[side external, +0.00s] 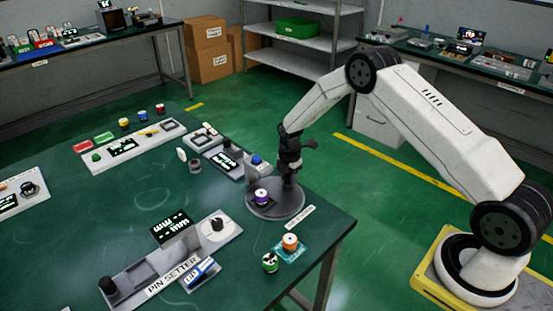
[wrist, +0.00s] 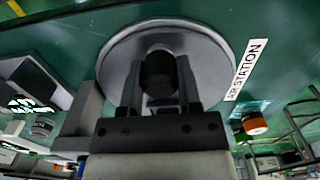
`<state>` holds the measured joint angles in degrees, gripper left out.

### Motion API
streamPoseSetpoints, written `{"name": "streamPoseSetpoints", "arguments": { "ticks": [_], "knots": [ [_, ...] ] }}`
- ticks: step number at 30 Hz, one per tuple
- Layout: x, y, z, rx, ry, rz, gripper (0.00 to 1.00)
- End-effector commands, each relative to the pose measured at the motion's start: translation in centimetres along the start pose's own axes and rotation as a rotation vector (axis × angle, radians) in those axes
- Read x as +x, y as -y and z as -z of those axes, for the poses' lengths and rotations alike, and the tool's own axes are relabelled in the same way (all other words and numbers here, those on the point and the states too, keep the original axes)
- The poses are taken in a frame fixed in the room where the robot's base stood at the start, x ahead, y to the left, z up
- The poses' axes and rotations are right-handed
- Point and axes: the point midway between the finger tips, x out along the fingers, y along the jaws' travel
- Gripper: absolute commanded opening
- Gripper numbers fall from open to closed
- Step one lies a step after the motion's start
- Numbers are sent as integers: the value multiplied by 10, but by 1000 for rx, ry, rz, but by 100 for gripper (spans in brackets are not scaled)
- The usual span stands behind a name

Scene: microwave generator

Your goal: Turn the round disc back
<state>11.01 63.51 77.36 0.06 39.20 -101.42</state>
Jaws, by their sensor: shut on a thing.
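The round grey disc (side external: 275,208) lies flat near the right corner of the green table. It fills the upper middle of the wrist view (wrist: 120,60). My gripper (side external: 289,186) points down over the disc's right part. In the wrist view my gripper (wrist: 161,88) has its two fingers on either side of a dark upright knob (wrist: 160,68) on the disc, and it is shut on that knob.
An orange-and-white spool (side external: 290,241) stands on a teal pad, with a green-and-black spool (side external: 270,262) beside it. A grey block with a blue button (side external: 257,161) stands close behind the disc. The pin setter panel (side external: 130,272) lies front left. The table's middle left is mostly clear.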

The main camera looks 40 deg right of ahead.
Motion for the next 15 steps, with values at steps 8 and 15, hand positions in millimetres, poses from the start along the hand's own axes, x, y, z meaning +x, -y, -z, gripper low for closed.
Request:
{"name": "streamPoseSetpoints", "arguments": {
  "ticks": [8, 15],
  "knots": [
    [-2, -3, 0, -12, 2, -7, 0],
    [-2, -3, 0, -12, 3, -7, 68]
  ]
}}
